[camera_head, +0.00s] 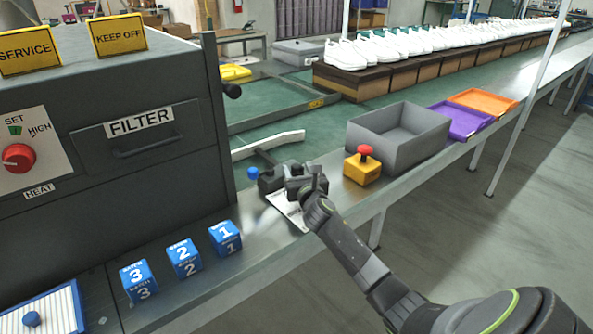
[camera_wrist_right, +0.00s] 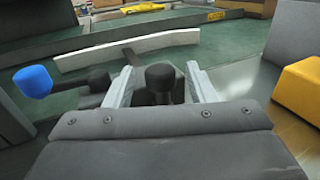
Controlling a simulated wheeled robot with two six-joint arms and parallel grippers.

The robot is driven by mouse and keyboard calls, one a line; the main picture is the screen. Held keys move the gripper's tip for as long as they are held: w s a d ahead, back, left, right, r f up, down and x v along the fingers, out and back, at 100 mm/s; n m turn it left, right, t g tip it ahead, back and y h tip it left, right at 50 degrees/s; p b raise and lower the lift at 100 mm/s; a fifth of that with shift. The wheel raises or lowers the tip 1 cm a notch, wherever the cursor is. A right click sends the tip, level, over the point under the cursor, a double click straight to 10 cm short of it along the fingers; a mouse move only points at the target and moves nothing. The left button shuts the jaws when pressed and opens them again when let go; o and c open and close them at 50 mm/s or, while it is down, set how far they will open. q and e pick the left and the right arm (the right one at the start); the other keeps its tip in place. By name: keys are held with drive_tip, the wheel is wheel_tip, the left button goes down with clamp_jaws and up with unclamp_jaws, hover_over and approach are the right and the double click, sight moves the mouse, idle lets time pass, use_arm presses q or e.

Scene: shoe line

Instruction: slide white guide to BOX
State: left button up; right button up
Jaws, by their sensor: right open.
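The white guide (camera_head: 268,145) is a long, slightly bent white bar lying across the green belt; it also shows in the right wrist view (camera_wrist_right: 130,48). A dark arm runs from it toward the near edge. My right gripper (camera_head: 284,177) is over the metal ledge on the near side of the guide. In the right wrist view its fingers are apart, with a black knob (camera_wrist_right: 160,78) between them. I cannot tell whether they touch it. A blue knob (camera_wrist_right: 33,82) stands to the left. A white label (camera_head: 289,211) is partly hidden under the gripper; no word BOX is readable.
A yellow block with a red button (camera_head: 363,166) and an open grey bin (camera_head: 400,138) stand right of my gripper. Purple (camera_head: 463,119) and orange (camera_head: 484,101) trays follow. The dark filter cabinet (camera_head: 110,150) and numbered blue cubes (camera_head: 184,257) are left.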

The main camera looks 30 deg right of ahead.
drive_tip(key=shift+x, duration=0.95)
clamp_jaws()
